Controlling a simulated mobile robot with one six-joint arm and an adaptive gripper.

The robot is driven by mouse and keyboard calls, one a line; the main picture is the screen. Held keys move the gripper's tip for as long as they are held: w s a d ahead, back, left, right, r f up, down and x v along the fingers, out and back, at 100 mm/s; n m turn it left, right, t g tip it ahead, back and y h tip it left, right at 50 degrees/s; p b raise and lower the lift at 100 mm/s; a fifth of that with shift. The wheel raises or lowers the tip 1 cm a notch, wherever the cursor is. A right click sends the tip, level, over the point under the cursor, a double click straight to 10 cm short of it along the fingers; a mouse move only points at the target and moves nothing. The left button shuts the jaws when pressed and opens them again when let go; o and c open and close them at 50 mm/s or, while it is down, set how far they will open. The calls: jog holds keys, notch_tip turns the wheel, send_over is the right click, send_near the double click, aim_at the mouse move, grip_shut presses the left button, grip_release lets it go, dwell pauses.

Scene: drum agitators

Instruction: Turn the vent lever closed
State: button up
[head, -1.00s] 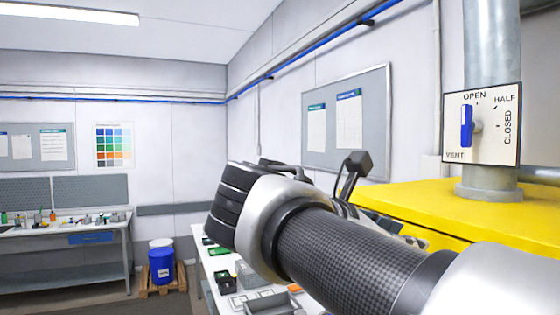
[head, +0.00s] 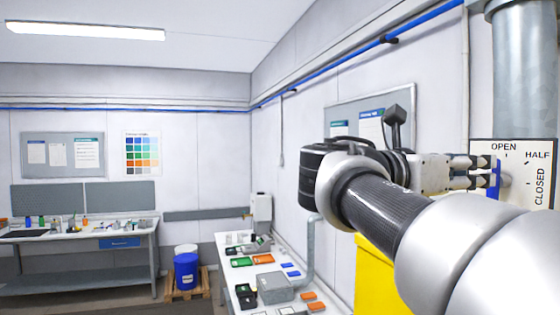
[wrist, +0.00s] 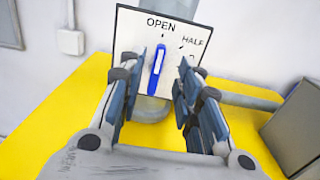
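The blue vent lever (wrist: 158,62) stands nearly upright on the white vent plate (wrist: 130,38), its upper end toward the OPEN mark. In the head view the plate (head: 540,160) shows OPEN, HALF and CLOSED at the right edge, and the lever (head: 496,182) is partly covered by the fingers. My gripper (wrist: 168,75) is open, with one finger on each side of the lever in the wrist view. A gap shows between the lever and the right finger; I cannot tell whether the left finger touches it. In the head view my gripper (head: 486,172) is at the plate.
A grey pipe (head: 524,75) rises behind the plate. The yellow surface (wrist: 58,125) lies below my gripper. A grey box (wrist: 297,130) stands at the right of the wrist view. A white bench (head: 250,262) with parts stands to the left.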

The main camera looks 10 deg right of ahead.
jog(key=d, duration=0.5)
jog(key=d+p, duration=0.1)
jog(key=d, duration=0.1)
jog(key=shift+w+d, duration=0.2)
jog(key=shift+w, duration=0.15)
jog(key=shift+c, duration=0.3)
grip_shut()
